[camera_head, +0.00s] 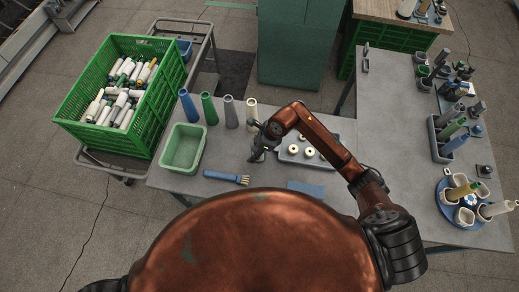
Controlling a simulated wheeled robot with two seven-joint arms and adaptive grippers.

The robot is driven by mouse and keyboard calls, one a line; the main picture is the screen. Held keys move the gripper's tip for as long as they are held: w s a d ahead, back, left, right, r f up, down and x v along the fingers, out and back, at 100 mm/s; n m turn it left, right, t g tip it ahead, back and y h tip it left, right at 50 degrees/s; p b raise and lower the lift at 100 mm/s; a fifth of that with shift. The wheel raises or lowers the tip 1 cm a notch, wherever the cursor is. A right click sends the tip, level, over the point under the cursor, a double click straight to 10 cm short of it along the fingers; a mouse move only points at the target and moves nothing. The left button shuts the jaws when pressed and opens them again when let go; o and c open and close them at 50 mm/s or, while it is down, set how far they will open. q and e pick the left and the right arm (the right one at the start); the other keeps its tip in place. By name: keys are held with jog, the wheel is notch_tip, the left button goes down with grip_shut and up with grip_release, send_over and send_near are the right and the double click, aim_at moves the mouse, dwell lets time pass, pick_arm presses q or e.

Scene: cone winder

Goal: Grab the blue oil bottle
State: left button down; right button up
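A tall blue cone-like shape (187,105) stands upright at the back left of the grey table (215,155). Another blue, bottle-like item (462,140) leans in a grey tray on the right table. I cannot tell for certain which one is the oil bottle. My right gripper (257,156) hangs over the middle of the near table, just in front of a cream cone, apart from both blue items. Its fingers are dark and small, so their opening is unclear. My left gripper is out of view.
Green, grey and cream cones stand beside the blue one. A green bin (183,148), a brush (227,177) and a grey tray with pale rolls (294,150) are on the table. A green crate (88,133) of cones stands left. A round blue tray (447,215) holds cups.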

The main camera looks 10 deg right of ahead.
jog(key=c, duration=1.1)
jog(key=shift+r, duration=0.15)
